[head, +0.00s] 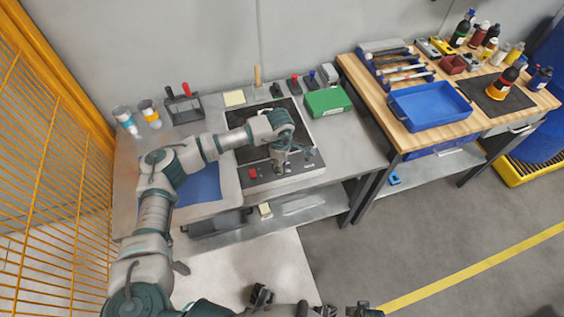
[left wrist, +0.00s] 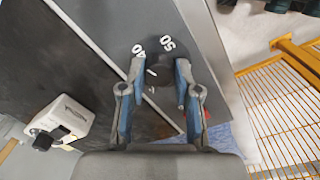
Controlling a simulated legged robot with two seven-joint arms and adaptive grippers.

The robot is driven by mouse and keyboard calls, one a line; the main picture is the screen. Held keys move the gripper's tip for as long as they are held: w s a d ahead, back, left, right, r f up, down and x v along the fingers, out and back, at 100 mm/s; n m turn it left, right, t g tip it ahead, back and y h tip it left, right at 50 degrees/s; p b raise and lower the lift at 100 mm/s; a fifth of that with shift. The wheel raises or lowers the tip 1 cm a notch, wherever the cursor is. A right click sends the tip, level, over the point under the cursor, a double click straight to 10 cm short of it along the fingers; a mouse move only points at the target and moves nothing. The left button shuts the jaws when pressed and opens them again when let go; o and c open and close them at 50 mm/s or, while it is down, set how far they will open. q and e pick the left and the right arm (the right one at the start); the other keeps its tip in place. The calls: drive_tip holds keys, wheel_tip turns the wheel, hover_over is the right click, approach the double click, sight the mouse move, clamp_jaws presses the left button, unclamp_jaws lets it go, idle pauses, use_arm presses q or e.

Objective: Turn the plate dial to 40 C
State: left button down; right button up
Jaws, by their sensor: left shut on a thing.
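The hot plate (head: 262,152) has a dark top and a dark front panel and sits on the grey bench. My left gripper (head: 281,168) is over its front panel. In the left wrist view my left gripper (left wrist: 154,78) has its fingers on either side of a small dark round dial (left wrist: 155,73), shut on it. White numbers 40 (left wrist: 139,50) and 50 (left wrist: 168,44) show beside the dial. A short pale mark is on the dial, on the side toward the numbers; its exact setting is hard to read. Dark parts at the head view's bottom edge are mine; the right gripper's jaws are unclear there.
A red switch (head: 252,173) is on the panel left of the gripper. A white box with a black knob (left wrist: 66,121) shows in the left wrist view. A green box (head: 327,101) stands behind right, a blue mat (head: 199,184) lies left. A yellow fence (head: 45,150) borders the left.

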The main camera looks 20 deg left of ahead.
use_arm(q)
drive_tip(key=shift+a+f, duration=0.1)
drive_tip(key=c, duration=0.8)
unclamp_jaws()
drive_tip(key=shift+w, duration=0.1)
drive_tip(key=shift+r, duration=0.3)
drive_tip(key=r, duration=1.1)
drive_tip(key=shift+s+a+r, duration=0.1)
drive_tip(key=shift+s+r, duration=0.05)
drive_tip(key=shift+s, duration=0.15)
